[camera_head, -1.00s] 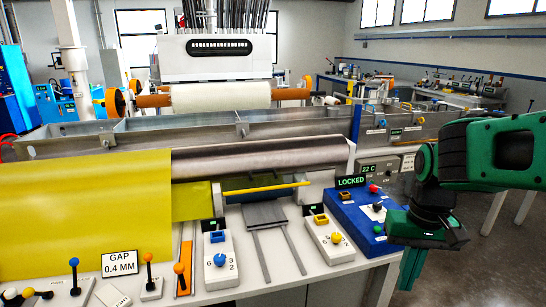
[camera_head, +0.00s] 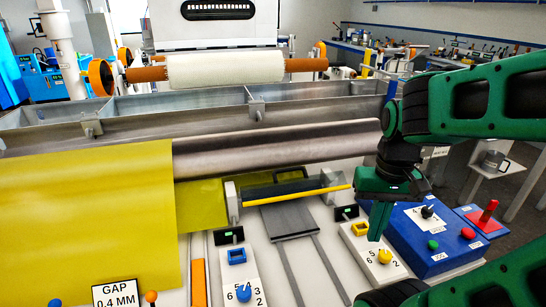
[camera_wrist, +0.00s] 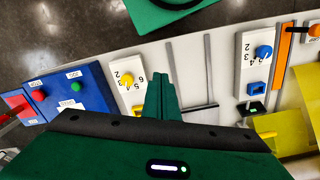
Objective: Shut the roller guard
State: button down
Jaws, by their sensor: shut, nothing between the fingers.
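A large yellow panel (camera_head: 85,225) covers the left part of the long metal roller (camera_head: 280,143); the roller's right part is bare. The panel looks like the roller guard, but I cannot be sure. A yellow bar (camera_head: 300,196) runs in front of the roller, beside a grey slide plate (camera_head: 285,220). My gripper (camera_head: 377,235) is shut and empty, pointing down above the white plate with the yellow knob (camera_head: 384,256), right of the bar's end. In the wrist view its fingers (camera_wrist: 158,82) show beside that plate; yellow pieces show at right.
A blue control box (camera_head: 430,262) with buttons and a red lever (camera_head: 488,212) stands right of my gripper. A white plate with a blue knob (camera_head: 243,292) stands left of the rails. A GAP 0.4 MM sign (camera_head: 115,294) is at the front left.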

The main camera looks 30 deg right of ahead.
jog(key=shift+w+a, duration=0.2)
jog(key=shift+w, duration=0.1)
jog(key=w+a+r+n+t, duration=0.1)
jog(key=w+r, duration=0.2)
jog(key=w, duration=0.9)
jog(key=w+a+r+n+t+h, duration=0.1)
jog(key=w+r+n+t, duration=0.15)
jog(key=w, duration=0.85)
jog(key=w+a+r+n, duration=0.1)
jog(key=w+r, duration=0.2)
jog(key=w, duration=0.9)
jog(key=x, duration=1)
jog(key=shift+s+a+m, duration=0.1)
jog(key=shift+s+m, duration=0.05)
jog(key=shift+s, duration=0.7)
jog(key=shift+s+a+m, duration=0.1)
jog(key=shift+s+a, duration=0.05)
jog(key=shift+s, duration=0.7)
